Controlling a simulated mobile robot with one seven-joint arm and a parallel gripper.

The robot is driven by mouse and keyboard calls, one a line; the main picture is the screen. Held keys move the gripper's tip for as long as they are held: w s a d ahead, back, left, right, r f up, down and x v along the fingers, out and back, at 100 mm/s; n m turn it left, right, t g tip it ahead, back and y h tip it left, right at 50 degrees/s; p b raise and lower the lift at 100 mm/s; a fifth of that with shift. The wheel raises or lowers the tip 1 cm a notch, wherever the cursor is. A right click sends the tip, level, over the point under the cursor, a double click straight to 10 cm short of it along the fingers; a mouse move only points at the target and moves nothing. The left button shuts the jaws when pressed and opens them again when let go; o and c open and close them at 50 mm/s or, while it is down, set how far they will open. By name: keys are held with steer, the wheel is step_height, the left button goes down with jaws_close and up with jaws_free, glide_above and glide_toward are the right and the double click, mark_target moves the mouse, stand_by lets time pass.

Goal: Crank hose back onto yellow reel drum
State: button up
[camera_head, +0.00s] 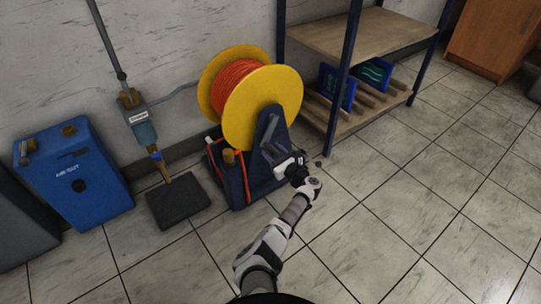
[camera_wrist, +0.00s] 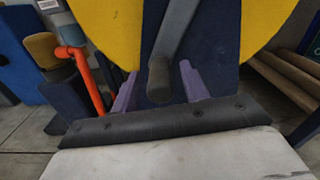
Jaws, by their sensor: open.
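The yellow reel drum (camera_head: 278,103) stands on a dark blue frame (camera_head: 236,182), with orange hose (camera_head: 236,82) wound between its flanges. The grey crank arm (camera_wrist: 177,35) slants down across the near flange and ends in a dark handle (camera_wrist: 159,80). My gripper (camera_head: 287,165) is low in front of the frame. In the wrist view its two purple fingers (camera_wrist: 158,72) are open, one on each side of the handle in the picture. I cannot tell whether they touch it.
A blue box (camera_head: 88,180) and a dark floor pad (camera_head: 178,202) are to the left. A wall-mounted valve (camera_head: 140,125) hangs above the pad. A shelf rack (camera_head: 345,40) stands close at the right, its post near the drum. The tiled floor at the right front is clear.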

steer(key=shift+b+x, duration=0.45)
steer(key=shift+x, duration=0.5)
jaws_close()
